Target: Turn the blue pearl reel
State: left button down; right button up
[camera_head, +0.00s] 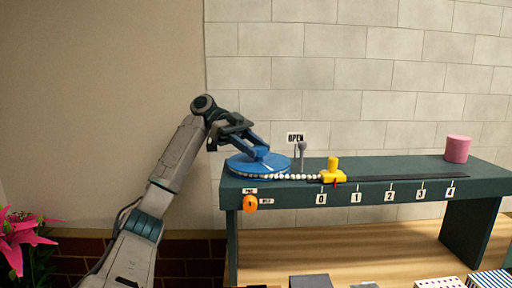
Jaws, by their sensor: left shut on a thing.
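The blue pearl reel (238,165) is a flat blue disc lying on the left end of the dark green bench. My left gripper (259,152) reaches down over it from the upper left and is shut on a part at its top. The gripper hides what it grips. A string of white pearls (296,177) runs from the reel's front edge to the right, to a yellow slider (332,172) near the 0 mark. My right gripper is not in view.
The dark green bench (400,169) has a dark track and labels 0 to 4. An orange knob (250,203) is on its front. A grey lever (302,154) stands by an OPEN sign (295,138). A pink cylinder (458,149) stands far right. Pink flowers (22,240) are lower left.

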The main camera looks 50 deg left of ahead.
pick_arm(q)
jog(key=shift+r, duration=0.2)
jog(key=c, duration=1)
grip_release()
jog(key=shift+c, duration=0.2)
jog(key=shift+o, duration=0.7)
jog(key=shift+a+f, duration=0.1)
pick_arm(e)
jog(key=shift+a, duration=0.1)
pick_arm(q)
jog(key=v, duration=0.2)
jog(key=shift+s+a, duration=0.1)
jog(key=shift+a, duration=0.2)
jog(key=p+v, duration=0.2)
jog(key=p, duration=0.1)
jog(key=p+v, duration=0.2)
jog(key=p, duration=0.1)
jog(key=shift+r, duration=0.4)
jog(key=shift+a+f+p, duration=0.15)
jog(key=shift+a+p, duration=0.3)
jog(key=shift+p, duration=0.2)
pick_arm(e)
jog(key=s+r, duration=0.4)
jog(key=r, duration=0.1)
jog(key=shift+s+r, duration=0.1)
